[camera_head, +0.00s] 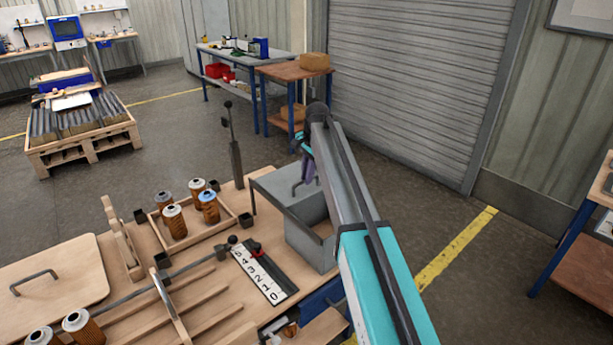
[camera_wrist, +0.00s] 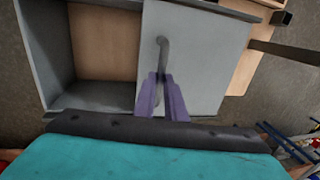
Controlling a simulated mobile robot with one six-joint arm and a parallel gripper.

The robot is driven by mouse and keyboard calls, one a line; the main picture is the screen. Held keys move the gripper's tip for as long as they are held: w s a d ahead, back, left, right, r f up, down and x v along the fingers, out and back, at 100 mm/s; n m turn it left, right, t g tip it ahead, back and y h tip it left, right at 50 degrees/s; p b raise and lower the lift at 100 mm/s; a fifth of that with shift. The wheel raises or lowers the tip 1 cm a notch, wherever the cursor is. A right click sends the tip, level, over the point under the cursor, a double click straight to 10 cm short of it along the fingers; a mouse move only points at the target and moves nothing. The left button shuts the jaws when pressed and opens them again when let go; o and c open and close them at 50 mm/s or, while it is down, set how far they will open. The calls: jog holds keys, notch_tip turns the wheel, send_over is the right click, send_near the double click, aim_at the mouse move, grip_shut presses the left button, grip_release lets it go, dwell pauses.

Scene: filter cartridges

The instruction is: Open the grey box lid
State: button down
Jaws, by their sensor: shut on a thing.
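The grey box (camera_head: 308,247) stands at the right end of the wooden workbench. Its flat grey lid (camera_head: 282,193) sits shifted toward the far left in the head view and overhangs the box there. The near part of the box is uncovered. In the wrist view the lid (camera_wrist: 205,60) covers the right side, and the open part with a light brown floor (camera_wrist: 105,45) shows at left. My gripper (camera_wrist: 160,80), with purple fingers, is shut on the lid's dark bar handle (camera_wrist: 162,50). In the head view my arm partly hides the gripper (camera_head: 309,172) and the box's right side.
A shallow wooden tray (camera_head: 240,222) with several cartridges stands left of the box. A numbered lever plate (camera_head: 262,275) lies close in front. A dark upright post (camera_head: 236,160) stands behind the lid. Open floor lies right of the bench.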

jog(key=c, duration=1.8)
grip_release()
jog(key=r+b, duration=0.1)
jog(key=r, duration=0.3)
jog(key=s+d+r+b, duration=0.1)
jog(key=r, duration=0.4)
jog(key=s+r+b, duration=0.1)
jog(key=r, duration=0.3)
jog(key=shift+d+r, duration=0.25)
jog(key=shift+r, duration=0.05)
jog(key=shift+r, duration=0.1)
